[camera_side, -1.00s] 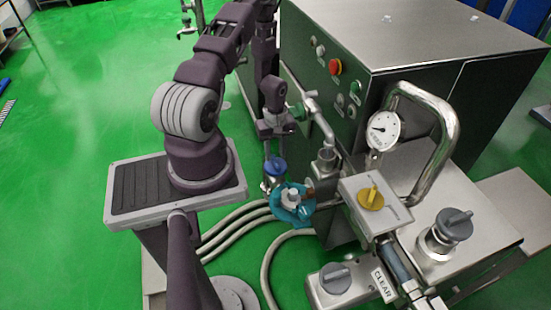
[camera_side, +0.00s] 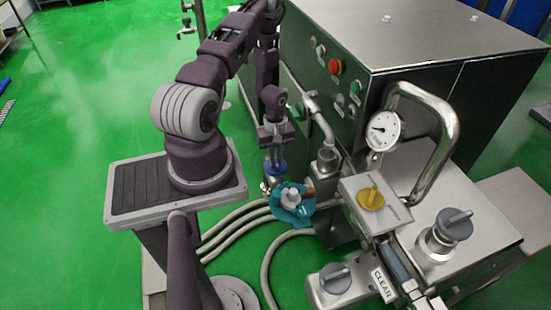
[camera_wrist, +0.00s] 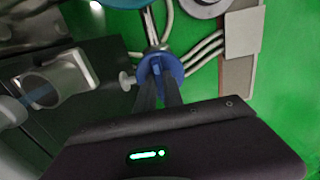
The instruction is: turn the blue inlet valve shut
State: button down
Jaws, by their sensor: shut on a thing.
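The blue inlet valve (camera_side: 275,168) is a round blue knob on a metal fitting, low in front of the machine's left side. My gripper (camera_side: 275,160) points down from above, with its fingers at the knob. In the wrist view the blue valve (camera_wrist: 160,66) shows as a disc with a raised grip, and my gripper's two dark fingers (camera_wrist: 158,80) are closed on that grip. The fingers hide part of the knob, and I cannot tell how far it is turned.
A teal part with a white cap (camera_side: 291,204) sits just right of the valve. Pale hoses (camera_side: 235,220) run below. The yellow knob (camera_side: 370,198), gauge (camera_side: 381,130), curved pipe (camera_side: 440,120) and grey knobs (camera_side: 455,224) stand to the right. Green floor (camera_side: 80,240) is free on the left.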

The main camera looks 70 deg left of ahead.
jog(key=m, duration=0.8)
jog(key=shift+m, duration=0.3)
jog(key=m, duration=0.4)
jog(key=shift+m, duration=2.5)
jog(key=c, duration=1.5)
grip_release()
jog(key=shift+o, duration=0.2)
